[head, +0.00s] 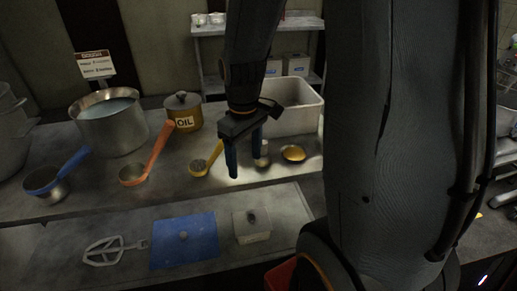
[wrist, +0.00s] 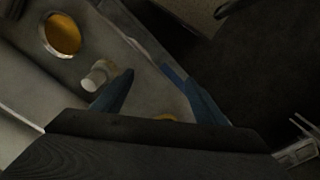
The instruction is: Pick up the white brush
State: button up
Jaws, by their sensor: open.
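A small white piece with a tan end, which looks like the white brush (head: 264,147), is on the upper counter beside my gripper's right finger in the head view. In the wrist view the brush (wrist: 98,77) is just left of the left finger, outside the gap between the fingers. My gripper (head: 245,167) points down over the counter's front part, with its two blue fingers apart and nothing between them. It also shows in the wrist view (wrist: 147,71). I cannot tell whether the right finger touches the brush.
A yellow dish (head: 293,153) lies right of the brush, and a yellow scoop (head: 201,167) lies left of my gripper. A white bin (head: 297,117), an oil pot (head: 184,112) and a large pot (head: 110,127) stand behind. A lower shelf holds a blue sheet (head: 170,255) and a lidded box (head: 252,236).

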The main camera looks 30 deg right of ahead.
aim_at(263, 153)
jog(key=w+d+n+p, duration=0.1)
jog(key=w+d+n, duration=0.1)
jog(key=d, duration=0.1)
jog(key=w+d+n+p, duration=0.1)
jog(key=w+d+n, duration=0.1)
jog(key=w+d, duration=0.1)
jog(key=w+d+n+p, duration=0.2)
jog(key=w+d+n, duration=0.1)
jog(key=d, duration=0.1)
jog(key=shift+f, duration=0.15)
jog(key=shift+d+f, duration=0.2)
jog(key=shift+f, duration=0.3)
jog(key=shift+s+a+f+p, duration=0.1)
jog(key=shift+f+p, duration=1.2)
jog(key=shift+f, duration=2.2)
jog(key=c, duration=1.1)
jog(key=shift+r, duration=0.15)
jog(key=shift+c, duration=0.2)
notch_tip(263, 153, up, 10)
jog(key=shift+f+b, duration=0.1)
jog(key=shift+b, duration=1.15)
